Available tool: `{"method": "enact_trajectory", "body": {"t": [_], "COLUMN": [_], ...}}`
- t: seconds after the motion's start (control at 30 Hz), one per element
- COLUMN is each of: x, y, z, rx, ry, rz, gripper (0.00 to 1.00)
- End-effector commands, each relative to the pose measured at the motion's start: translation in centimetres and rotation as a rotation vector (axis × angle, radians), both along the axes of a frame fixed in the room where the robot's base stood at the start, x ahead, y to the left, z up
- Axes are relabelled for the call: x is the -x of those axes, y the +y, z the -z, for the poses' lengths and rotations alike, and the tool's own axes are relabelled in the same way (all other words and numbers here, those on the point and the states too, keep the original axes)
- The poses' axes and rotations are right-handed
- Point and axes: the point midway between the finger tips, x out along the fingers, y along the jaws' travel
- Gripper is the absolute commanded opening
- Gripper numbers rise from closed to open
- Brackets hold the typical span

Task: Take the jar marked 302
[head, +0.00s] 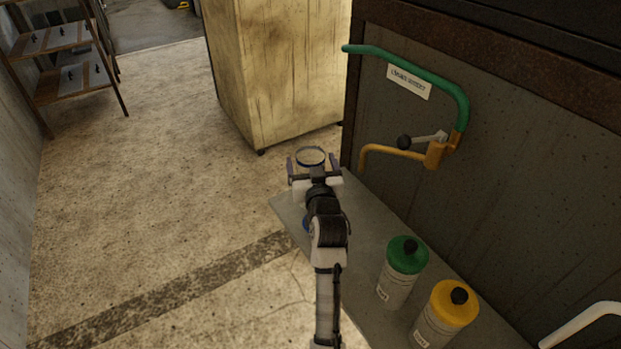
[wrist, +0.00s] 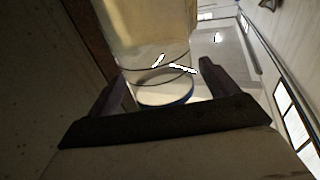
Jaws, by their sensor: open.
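My gripper (head: 315,162) is open, at the far end of the grey ledge in the head view. A pale round shape with a dark rim (head: 310,155) shows at its fingertips. In the wrist view a pale disc with a blue rim (wrist: 165,92) shows between the two fingers; I cannot tell whether it touches them. A jar with a green lid (head: 403,270) and a jar with a yellow lid (head: 445,313) stand upright on the ledge, nearer and to the right. Their labels are too small to read. A bit of blue (head: 306,223) shows beside my arm, mostly hidden.
The grey ledge (head: 362,222) runs along a dark wall panel. A green rail (head: 412,67) with a sign, and a yellow bracket (head: 395,152) with a black knob, project above it. A worn cream cabinet (head: 285,75) stands behind. The floor at left is clear up to a shelf rack (head: 60,50).

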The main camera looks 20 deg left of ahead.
Motion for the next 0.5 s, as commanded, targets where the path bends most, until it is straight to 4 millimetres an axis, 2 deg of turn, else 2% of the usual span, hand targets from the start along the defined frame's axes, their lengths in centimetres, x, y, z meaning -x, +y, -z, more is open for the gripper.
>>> {"method": "enact_trajectory", "body": {"t": [0.1,0.37,0.5], "x": [-0.96,-1.15,-1.14], "y": [0.64,0.74,0.74], "z": [-0.1,0.04,0.04], "rx": [0.0,0.0,0.0], "ry": [0.0,0.0,0.0], "rz": [-0.002,-0.001,-0.001], "gripper": [0.86,0.86,0.69]}}
